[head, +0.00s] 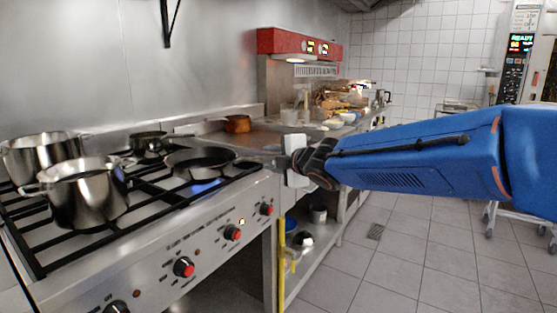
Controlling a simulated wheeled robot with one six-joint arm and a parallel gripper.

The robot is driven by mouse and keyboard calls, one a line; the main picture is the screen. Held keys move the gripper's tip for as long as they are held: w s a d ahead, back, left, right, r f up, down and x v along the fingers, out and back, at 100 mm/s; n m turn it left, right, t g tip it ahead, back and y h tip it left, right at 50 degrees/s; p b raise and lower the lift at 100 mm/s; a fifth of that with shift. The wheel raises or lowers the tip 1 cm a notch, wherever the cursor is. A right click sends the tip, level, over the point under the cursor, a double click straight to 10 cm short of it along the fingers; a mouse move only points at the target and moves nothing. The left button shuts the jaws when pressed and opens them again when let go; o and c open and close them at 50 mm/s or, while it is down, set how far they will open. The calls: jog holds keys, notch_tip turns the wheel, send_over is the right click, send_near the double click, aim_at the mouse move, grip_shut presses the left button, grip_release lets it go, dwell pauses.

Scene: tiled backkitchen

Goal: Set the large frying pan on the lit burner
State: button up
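The large frying pan (200,160), dark and shallow, is level over the front right burner of the stove (150,235). A blue flame (206,187) shows just under its near edge. I cannot tell whether its base touches the grate. Its handle (250,163) points right, to my gripper (283,163). My gripper, with pale fingers, comes in from the right and appears shut on the handle's end; the fingertips are small and partly hidden.
Two steel pots stand on the stove's left side, one in front (88,200) and one behind (40,158). A smaller dark pan (149,143) sits behind the frying pan. A copper-coloured pot (237,124) stands on the counter beyond. The tiled floor (400,250) at right is mostly clear.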

jog(key=s+d+f+m+g+h, duration=0.1)
jog(key=s+d+f+m+h, duration=0.3)
jog(key=s+d+m, duration=0.45)
jog(key=s+d+f+m+g+h, duration=0.1)
jog(key=s+d+f+m+h, duration=0.4)
jog(key=d, duration=0.7)
jog(key=s+d+f+m+g+y, duration=0.1)
jog(key=s+f+m+g, duration=0.2)
jog(key=s+f, duration=0.4)
jog(key=s+d+f+m+g+y, duration=0.1)
jog(key=s+f+m+g, duration=0.3)
jog(key=s, duration=1.4)
notch_tip(320, 180, down, 3)
jog(key=shift+d+r+m, duration=0.15)
jog(key=shift+d+m, duration=0.65)
jog(key=shift+m, duration=0.35)
